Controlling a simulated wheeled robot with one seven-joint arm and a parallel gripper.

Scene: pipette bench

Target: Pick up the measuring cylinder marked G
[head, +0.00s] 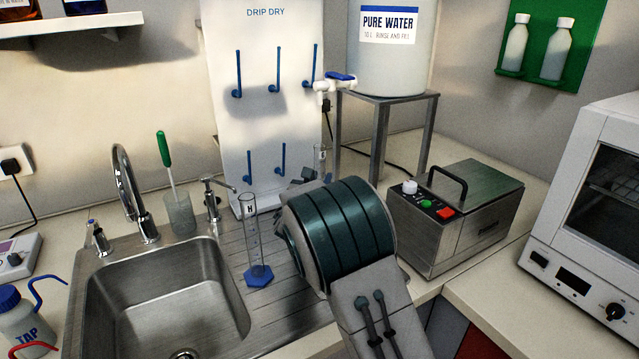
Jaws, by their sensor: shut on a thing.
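A clear measuring cylinder (320,158) shows only its upper part, just behind my arm. Its mark is too small to read, and its lower part and base are hidden. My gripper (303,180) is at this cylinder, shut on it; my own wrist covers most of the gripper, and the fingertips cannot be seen. Another clear cylinder, marked H (253,245), stands upright on its blue base on the ribbed drainer, left of my arm and apart from it.
A steel sink (160,300) with a tall tap (125,180) is at left. Behind stands a white drip-dry board (225,130) with blue pegs. A water tank (390,70) with a tap is on a metal stand. A steel bath (455,220) and an oven (590,220) stand at right.

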